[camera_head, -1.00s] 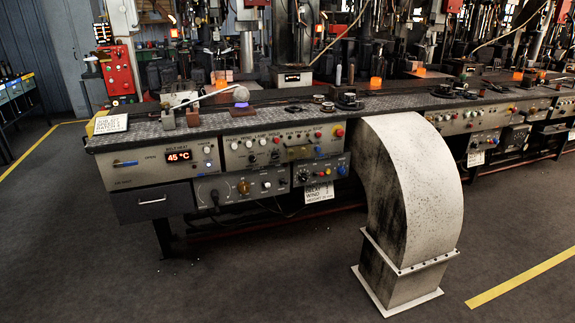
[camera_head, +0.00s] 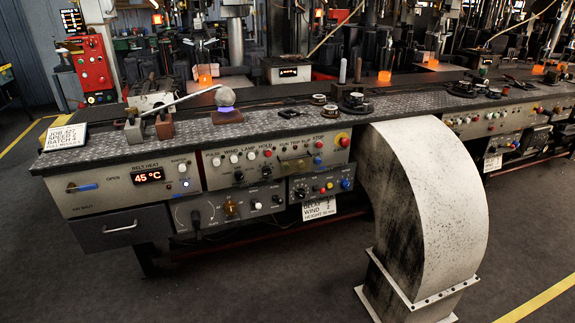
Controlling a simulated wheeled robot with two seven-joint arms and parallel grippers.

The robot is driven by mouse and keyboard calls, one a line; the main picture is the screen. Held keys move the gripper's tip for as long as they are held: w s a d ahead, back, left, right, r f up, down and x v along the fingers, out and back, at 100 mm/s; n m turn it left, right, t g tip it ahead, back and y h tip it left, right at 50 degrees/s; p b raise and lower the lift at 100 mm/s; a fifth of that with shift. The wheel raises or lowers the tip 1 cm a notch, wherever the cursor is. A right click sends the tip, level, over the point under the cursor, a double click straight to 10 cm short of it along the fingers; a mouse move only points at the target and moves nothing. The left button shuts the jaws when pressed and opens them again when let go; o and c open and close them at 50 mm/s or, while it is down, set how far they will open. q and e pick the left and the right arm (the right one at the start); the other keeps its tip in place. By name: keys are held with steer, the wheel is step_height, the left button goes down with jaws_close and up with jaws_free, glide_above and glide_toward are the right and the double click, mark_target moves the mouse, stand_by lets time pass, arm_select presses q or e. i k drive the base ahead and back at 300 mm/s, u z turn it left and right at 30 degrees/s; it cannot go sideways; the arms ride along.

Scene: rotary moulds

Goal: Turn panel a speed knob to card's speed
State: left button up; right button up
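A white card (camera_head: 65,137) stands on the bench top at the left; its small print seems to read job, speed and batch, and the speed looks like 4, though blurred. The bench front carries control panels. A lower panel (camera_head: 268,204) has an amber-coloured knob (camera_head: 231,210) beside a dial and a dark lever. A smaller panel (camera_head: 299,193) to its right has a dark round knob (camera_head: 301,191) and a blue knob (camera_head: 346,184). I cannot read which panel is a or which knob is the speed knob. Neither gripper is in view.
A large pale curved duct (camera_head: 435,200) stands on the floor before the bench, right of the panels. A hanging label (camera_head: 319,207) is below the small panel. Floor at the left front is clear.

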mark_target(266, 171)
steer(key=u, duration=0.5)
steer(key=i, duration=0.85)
steer(key=u, duration=0.75)
